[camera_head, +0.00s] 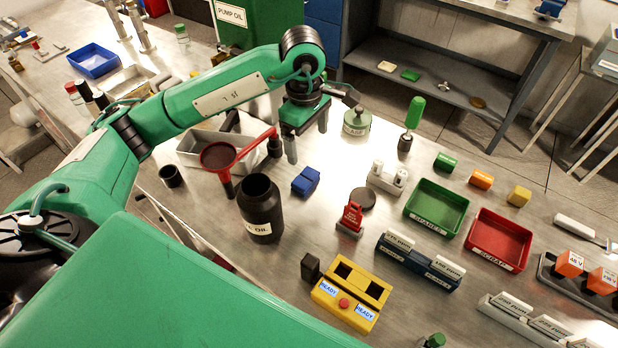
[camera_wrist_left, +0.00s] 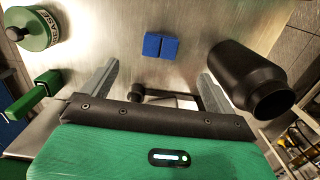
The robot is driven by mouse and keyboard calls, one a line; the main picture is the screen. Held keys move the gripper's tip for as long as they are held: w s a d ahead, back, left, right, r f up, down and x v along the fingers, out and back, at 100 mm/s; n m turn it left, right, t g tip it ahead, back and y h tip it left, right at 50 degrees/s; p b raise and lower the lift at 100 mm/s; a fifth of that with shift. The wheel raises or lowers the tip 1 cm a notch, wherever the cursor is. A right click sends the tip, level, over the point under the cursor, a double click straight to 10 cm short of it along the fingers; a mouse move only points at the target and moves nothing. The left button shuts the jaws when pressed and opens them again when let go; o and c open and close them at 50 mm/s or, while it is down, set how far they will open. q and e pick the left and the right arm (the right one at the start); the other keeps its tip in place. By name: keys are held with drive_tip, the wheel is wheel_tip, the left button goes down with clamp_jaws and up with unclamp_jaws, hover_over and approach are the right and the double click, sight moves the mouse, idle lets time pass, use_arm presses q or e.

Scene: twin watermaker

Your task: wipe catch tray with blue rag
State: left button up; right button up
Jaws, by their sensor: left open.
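The blue rag (camera_head: 306,181) lies as a small folded block on the steel bench, right of the black oil jar (camera_head: 262,212). It also shows in the left wrist view (camera_wrist_left: 160,46), beyond my fingertips. A pale grey tray (camera_head: 188,148), which looks like the catch tray, sits on the bench at left, partly hidden by my left arm and a red funnel-like part (camera_head: 222,157) with a dark round top. My left gripper (camera_head: 307,137) is open and empty, fingers pointing down, behind the rag and apart from it. My right gripper is not in view.
The black jar stands close to the rag; it also shows in the left wrist view (camera_wrist_left: 250,80). A green grease pot (camera_head: 357,121) stands behind right. Green (camera_head: 437,207) and red (camera_head: 499,239) trays, a yellow box (camera_head: 351,295) and a red tag stand (camera_head: 351,217) occupy the right side.

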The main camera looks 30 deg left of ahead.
use_arm(q)
drive_tip(key=a, duration=0.1)
drive_tip(key=p, duration=0.2)
hover_over(305, 177)
drive_tip(key=shift+y, duration=0.3)
wheel_tip(305, 177, down, 8)
drive_tip(key=shift+w+a+r, duration=0.1)
drive_tip(key=shift+w+a, duration=0.05)
drive_tip(key=shift+f, duration=0.4)
drive_tip(key=shift+f+p, duration=0.3)
drive_tip(key=shift+f, duration=0.1)
drive_tip(key=f, duration=0.1)
drive_tip(key=f+p, duration=0.1)
drive_tip(key=f, duration=0.1)
drive_tip(key=shift+d+f, duration=0.15)
drive_tip(key=shift+d, duration=0.1)
drive_tip(key=shift+f, duration=0.45)
drive_tip(key=c, duration=1.1)
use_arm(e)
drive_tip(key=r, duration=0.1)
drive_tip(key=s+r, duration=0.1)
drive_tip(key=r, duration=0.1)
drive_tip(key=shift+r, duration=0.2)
